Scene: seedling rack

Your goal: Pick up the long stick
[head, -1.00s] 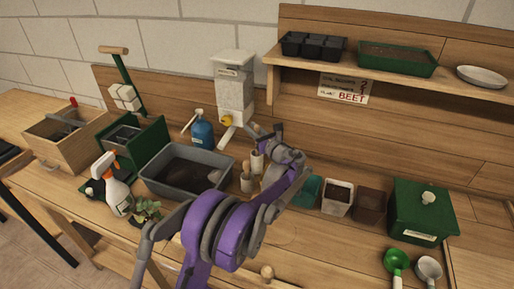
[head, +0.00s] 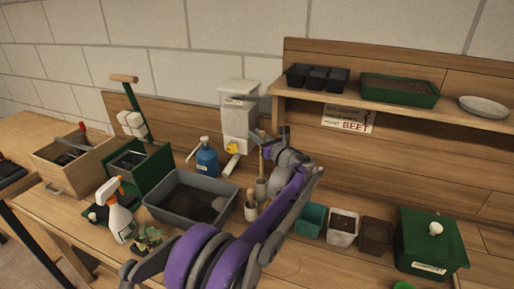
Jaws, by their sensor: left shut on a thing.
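The long stick (head: 261,166) is a thin tan wooden rod standing nearly upright behind the grey tray. Its lower end is at a small pale cup (head: 261,189); I cannot tell whether it is still inside. My left gripper (head: 265,146) is shut on the upper part of the stick, and the purple arm comes up from the bottom of the head view. A shorter wooden stick (head: 250,194) stands in a second pale cup (head: 250,212) just in front and to the left. My right gripper is not in view.
A grey tray of soil (head: 170,207), a blue pump bottle (head: 207,160) and a white dispenser (head: 236,112) stand close on the left. Teal (head: 311,221), white (head: 342,236) and brown pots stand on the right beside a green box (head: 430,240). A shelf (head: 400,108) is above.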

